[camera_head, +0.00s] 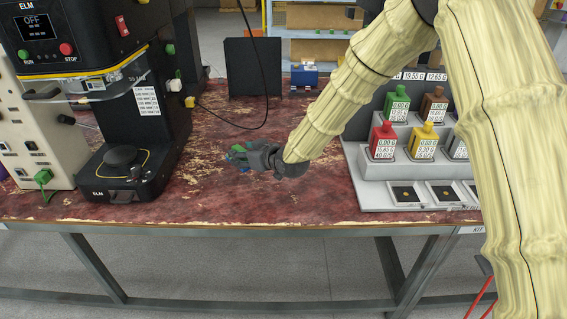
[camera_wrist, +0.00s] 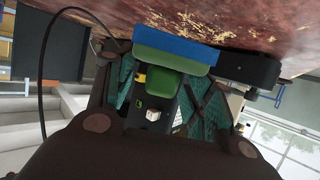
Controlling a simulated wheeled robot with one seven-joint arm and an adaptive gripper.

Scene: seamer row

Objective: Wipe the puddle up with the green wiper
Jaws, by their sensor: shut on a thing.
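My gripper (camera_head: 252,158) is low over the red, worn tabletop, between the black machine and the grey rack. It is shut on the green wiper (camera_head: 238,151), of which only a small green and blue bit shows in the head view. In the wrist view my gripper (camera_wrist: 165,85) has its teal-lined fingers on either side of the wiper (camera_wrist: 178,84), with a blue strip along its far edge beside the tabletop. I cannot tell whether the strip touches the table. I cannot make out the puddle in either view.
The black ELM machine (camera_head: 165,90) stands left, with a hanging black cable. A grey stepped rack (camera_head: 365,180) with coloured bottles is at right. A dark panel (camera_head: 253,68) and a blue-white box (camera_head: 304,76) stand at the back. The worktable (camera_head: 270,205) is bare towards its front edge.

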